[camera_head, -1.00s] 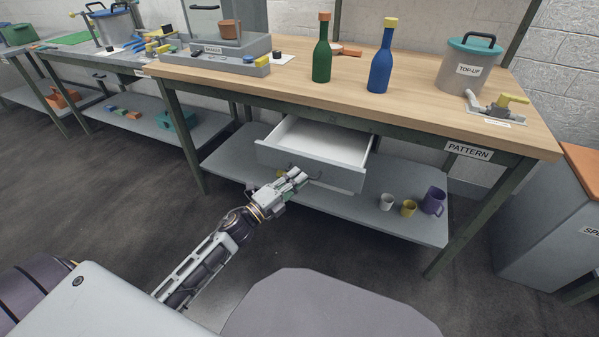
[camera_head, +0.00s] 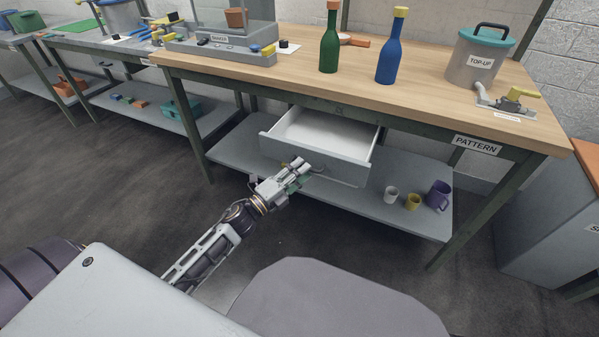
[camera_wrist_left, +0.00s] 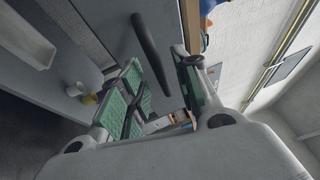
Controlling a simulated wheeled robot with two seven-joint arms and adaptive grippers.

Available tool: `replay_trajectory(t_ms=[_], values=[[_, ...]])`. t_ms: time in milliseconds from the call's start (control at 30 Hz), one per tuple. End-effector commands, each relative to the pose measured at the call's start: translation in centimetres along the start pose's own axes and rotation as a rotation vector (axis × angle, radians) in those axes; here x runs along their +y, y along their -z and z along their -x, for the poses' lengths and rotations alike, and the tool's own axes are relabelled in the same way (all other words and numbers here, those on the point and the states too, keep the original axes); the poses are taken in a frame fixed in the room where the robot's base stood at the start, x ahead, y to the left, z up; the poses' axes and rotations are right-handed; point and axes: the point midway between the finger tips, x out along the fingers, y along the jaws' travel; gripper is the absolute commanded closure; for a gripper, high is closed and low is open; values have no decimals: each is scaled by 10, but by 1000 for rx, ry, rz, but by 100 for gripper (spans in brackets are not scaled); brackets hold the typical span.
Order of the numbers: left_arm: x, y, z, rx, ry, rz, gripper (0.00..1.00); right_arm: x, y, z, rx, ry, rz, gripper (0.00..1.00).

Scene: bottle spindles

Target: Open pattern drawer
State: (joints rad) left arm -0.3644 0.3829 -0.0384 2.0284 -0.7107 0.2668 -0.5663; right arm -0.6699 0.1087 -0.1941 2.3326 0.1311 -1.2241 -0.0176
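The drawer of the PATTERN bench stands pulled out, its white inside empty where I can see it. Its grey front (camera_head: 345,173) faces me and also shows in the left wrist view (camera_wrist_left: 105,35). The dark bar handle (camera_wrist_left: 150,55) is on that front. My left gripper (camera_head: 303,170) is just in front of the drawer front, near the handle. In the left wrist view its green-padded fingers (camera_wrist_left: 160,88) are apart, with the handle's lower end in the gap between them. I cannot tell whether either finger touches it. My right gripper is not in view.
The wooden bench top (camera_head: 430,107) carries a green bottle (camera_head: 329,45), a blue bottle (camera_head: 389,55) and a TOP-UP pot (camera_head: 476,62). On the lower shelf (camera_head: 350,208) are a white cup (camera_head: 391,194), a yellow cup (camera_head: 413,202) and a purple mug (camera_head: 438,194). Floor left of the bench is clear.

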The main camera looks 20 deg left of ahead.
Motion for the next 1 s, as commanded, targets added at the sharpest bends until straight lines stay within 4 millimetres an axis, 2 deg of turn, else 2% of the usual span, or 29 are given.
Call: replay_trajectory(t_ms=[267,467,1000], values=[[0,0,3,0,0,0,68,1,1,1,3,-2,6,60],[0,0,12,-1,-1,2,68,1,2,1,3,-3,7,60],[0,0,56,-1,-1,1,68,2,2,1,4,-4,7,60]])
